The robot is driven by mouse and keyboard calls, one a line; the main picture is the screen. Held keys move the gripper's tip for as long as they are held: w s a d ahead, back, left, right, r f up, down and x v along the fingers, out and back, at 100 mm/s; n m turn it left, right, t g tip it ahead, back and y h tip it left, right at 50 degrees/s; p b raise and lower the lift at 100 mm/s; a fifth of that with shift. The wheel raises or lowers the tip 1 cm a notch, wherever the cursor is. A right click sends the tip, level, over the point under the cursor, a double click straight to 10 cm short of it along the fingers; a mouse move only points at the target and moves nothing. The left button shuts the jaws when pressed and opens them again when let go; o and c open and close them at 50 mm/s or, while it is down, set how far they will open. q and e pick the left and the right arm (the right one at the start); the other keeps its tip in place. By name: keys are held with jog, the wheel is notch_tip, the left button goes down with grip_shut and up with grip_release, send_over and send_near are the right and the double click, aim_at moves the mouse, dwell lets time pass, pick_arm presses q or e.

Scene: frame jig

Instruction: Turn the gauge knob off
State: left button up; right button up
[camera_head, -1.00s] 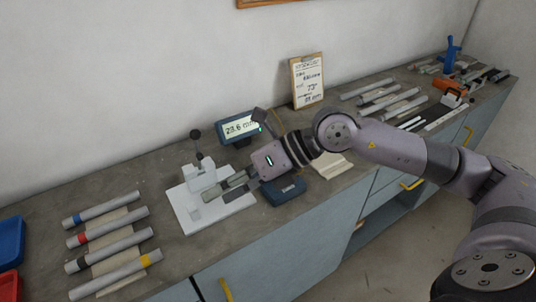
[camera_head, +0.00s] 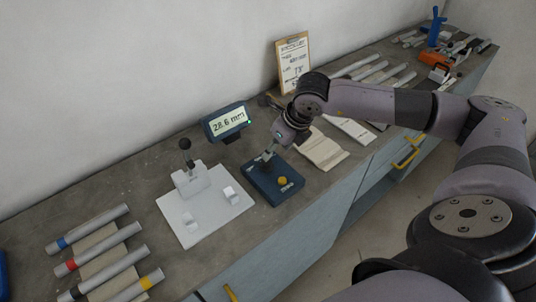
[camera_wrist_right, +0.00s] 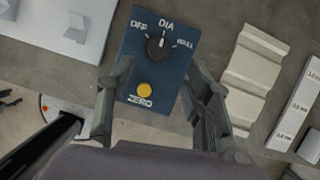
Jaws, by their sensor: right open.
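The blue gauge box (camera_head: 272,186) sits on the bench right of the white measuring stand. In the right wrist view the same box (camera_wrist_right: 128,60) shows its black knob (camera_wrist_right: 158,44), labels OFF, DIA and a third unclear one, and a yellow ZERO button (camera_wrist_right: 144,90). The knob's white mark points up toward DIA. My right gripper (camera_head: 268,156) is over the box in the head view and hides the knob there. In the right wrist view its open fingers (camera_wrist_right: 160,72) are apart, either side of the box's lower part, with nothing between them gripped. My left gripper is not in view.
The white stand (camera_head: 188,220) is left of the box; the lit display (camera_head: 228,122) behind reads 28.6 mm. A cream grooved block (camera_head: 322,150) lies to the right. Several tubes lie at the left, and a clipboard (camera_head: 293,66) leans on the wall.

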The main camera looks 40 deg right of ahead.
aim_at(269, 162)
jog(key=p+x, duration=0.1)
jog(key=x, duration=0.4)
jog(key=shift+s, duration=0.1)
jog(key=shift+p+x, duration=0.4)
jog(key=shift+x, duration=0.55)
jog(key=shift+f, duration=0.35)
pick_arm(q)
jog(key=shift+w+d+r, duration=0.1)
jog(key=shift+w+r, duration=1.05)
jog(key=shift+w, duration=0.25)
pick_arm(e)
jog(key=shift+w, duration=0.2)
grip_shut()
